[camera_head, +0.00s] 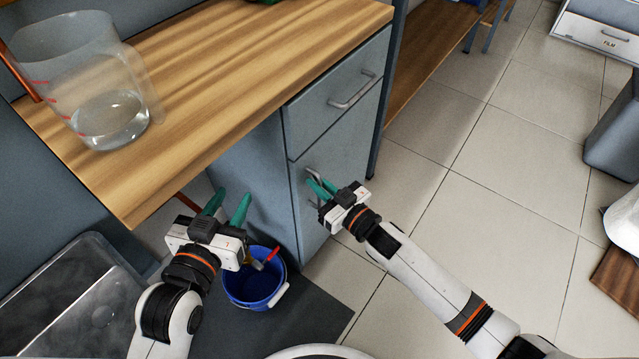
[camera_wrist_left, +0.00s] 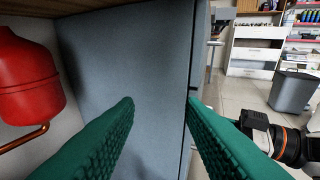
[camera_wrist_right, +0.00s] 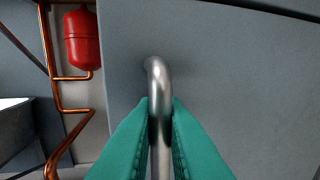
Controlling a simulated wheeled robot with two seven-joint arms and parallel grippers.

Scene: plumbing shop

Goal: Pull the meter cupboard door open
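The meter cupboard door (camera_head: 319,221) is a grey-blue panel under the wooden worktop, below a drawer; it looks closed. Its curved metal handle (camera_head: 313,174) is at the upper left of the door. My right gripper (camera_head: 321,186) is at this handle. In the right wrist view the green fingers (camera_wrist_right: 160,110) press on both sides of the metal handle (camera_wrist_right: 158,75). My left gripper (camera_head: 229,204) is open and empty, left of the cupboard. In the left wrist view its fingers are apart before the cupboard's grey side panel (camera_wrist_left: 110,70), with nothing between them.
A blue bucket (camera_head: 243,290) with tools stands on a dark mat below my left gripper. A jug (camera_head: 108,110) stands on the worktop (camera_head: 230,80). A drawer (camera_head: 325,105) with a handle is above the door. A red tank (camera_wrist_left: 25,80) hangs under the bench.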

